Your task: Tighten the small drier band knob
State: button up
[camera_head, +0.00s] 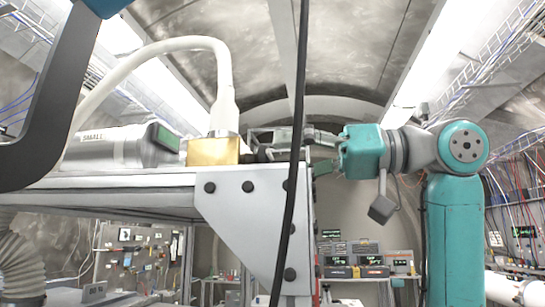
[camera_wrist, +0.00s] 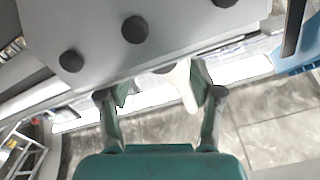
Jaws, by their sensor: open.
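The small drier (camera_head: 105,148) is a silver cylinder marked "SMALL" with a dark, green-faced end, lying on the bench top in the head view. Right of it stands a gold block (camera_head: 213,151) with a white hose rising from it. A small dark part at the block's right side may be the band knob; it is partly hidden by my gripper. My gripper (camera_head: 268,143) reaches in from the right at the block's level. In the wrist view its teal fingers (camera_wrist: 160,93) are apart, with a pale rounded part between or behind them. I cannot tell whether they touch anything.
The bench's bolted corner plate (camera_head: 245,215) lies just below my gripper, and also fills the upper left of the wrist view (camera_wrist: 110,45). A black cable (camera_head: 294,190) hangs across the head view. Equipment boxes (camera_head: 355,260) stand behind. Grey floor shows below.

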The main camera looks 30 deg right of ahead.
aim_at(269, 158)
jog(key=v, duration=0.8)
jog(key=shift+d, duration=0.15)
jog(key=shift+s, duration=0.1)
jog(key=w+a+n, duration=0.2)
jog(key=a, duration=0.1)
jog(key=w+a+n, duration=0.2)
jog(key=a, duration=0.1)
jog(key=w+a+n, duration=0.2)
jog(key=w+a, duration=0.1)
jog(key=shift+a, duration=0.4)
dwell(0.3)
jog(key=c, duration=1.1)
jog(key=shift+c, duration=0.2)
